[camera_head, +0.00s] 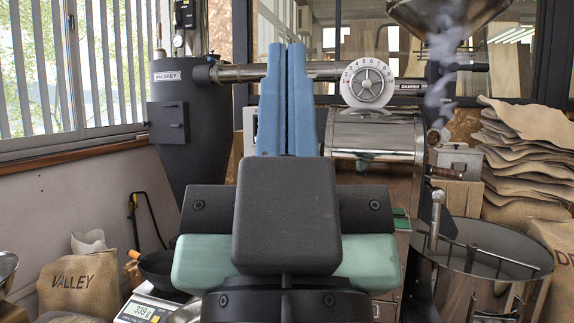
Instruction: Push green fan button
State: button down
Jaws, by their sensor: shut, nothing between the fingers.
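My gripper (287,50) fills the middle of the view, its two blue fingers upright and side by side, shut and empty. Behind it stands the roaster, with a shiny metal drum (372,133) and a white numbered damper dial (367,83) to the right of the fingers. A small green patch (401,222) shows on the roaster's front, just right of my gripper's body. I cannot tell if it is the fan button. Much of the roaster's front is hidden behind my gripper, and no contact with a button can be seen.
A round metal cooling bin (481,268) with a stirring arm stands at lower right. Sacks (528,150) are piled behind it. A dark cyclone (190,125) stands at left. A scale (146,308) with a black pan (160,270) and a VALLEY sack (79,287) sit at lower left.

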notch_tip(320, 180, up, 21)
jog(key=p, duration=1.8)
jog(key=shift+r+p, duration=0.15)
jog(key=shift+p, duration=0.15)
jog(key=shift+a, duration=0.1)
